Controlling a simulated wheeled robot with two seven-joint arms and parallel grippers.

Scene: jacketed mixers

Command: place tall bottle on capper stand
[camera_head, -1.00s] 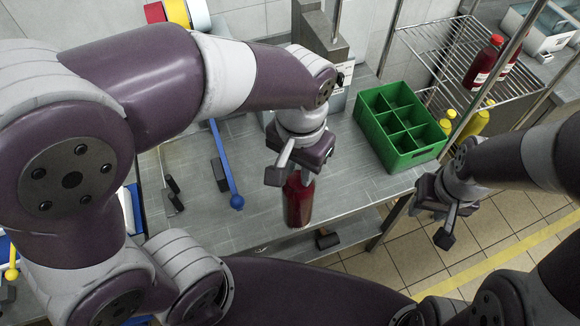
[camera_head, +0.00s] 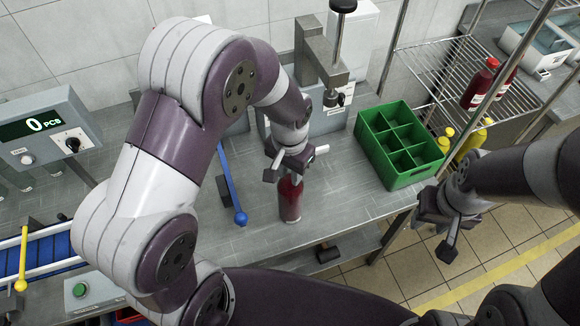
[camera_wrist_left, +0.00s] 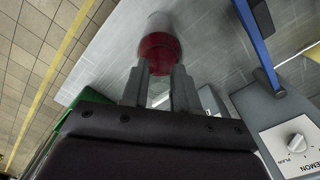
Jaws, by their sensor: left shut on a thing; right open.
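The tall bottle (camera_head: 289,203), dark red, is upright in my left gripper (camera_head: 288,172), near the front edge of the steel table. The left gripper is shut on its upper part. In the left wrist view the fingers (camera_wrist_left: 158,90) close on the red bottle (camera_wrist_left: 160,50). I cannot tell whether its base touches the table. The capper stand seems to be the grey post-and-arm machine (camera_head: 322,62) behind my left gripper, partly hidden by my arm. My right gripper (camera_head: 447,222) is open and empty, right of the table's front edge.
A green divided crate (camera_head: 372,155) stands on the table to the right. A blue lever (camera_head: 230,185) lies left of the bottle. A counter box (camera_head: 45,130) and blue conveyor (camera_head: 35,255) are at left. A wire rack (camera_head: 430,75) holds red bottles (camera_head: 480,84).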

